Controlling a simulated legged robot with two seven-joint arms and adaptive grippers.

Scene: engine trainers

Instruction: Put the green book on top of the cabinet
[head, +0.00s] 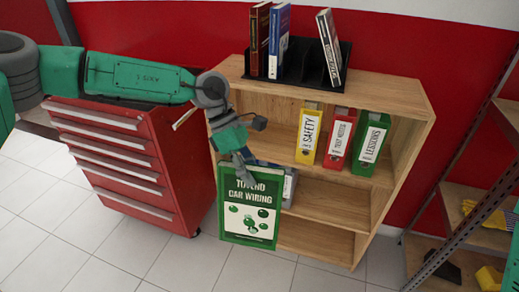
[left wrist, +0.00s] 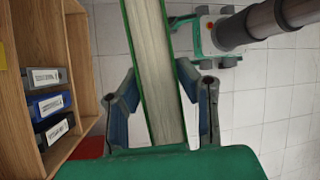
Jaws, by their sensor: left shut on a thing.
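The green book (head: 250,207), with "CAR WIRING" on its cover, hangs upright in front of the left part of the wooden cabinet (head: 395,86). My left gripper (head: 243,171) is shut on the book's upper edge. In the left wrist view, the book (left wrist: 155,75) shows its pale page edges between the two fingers of my left gripper (left wrist: 160,100). The cabinet's side and shelves (left wrist: 88,70) are at the left there, apart from the book. The cabinet top bears a black book rack (head: 297,66). My right gripper is not clearly visible.
The rack holds two upright books (head: 278,40) and a leaning one (head: 329,47). Yellow, red and green binders (head: 340,135) stand on a shelf. A red drawer cabinet (head: 120,160) stands left, a metal rack (head: 470,195) right. The cabinet top is bare right of the book rack.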

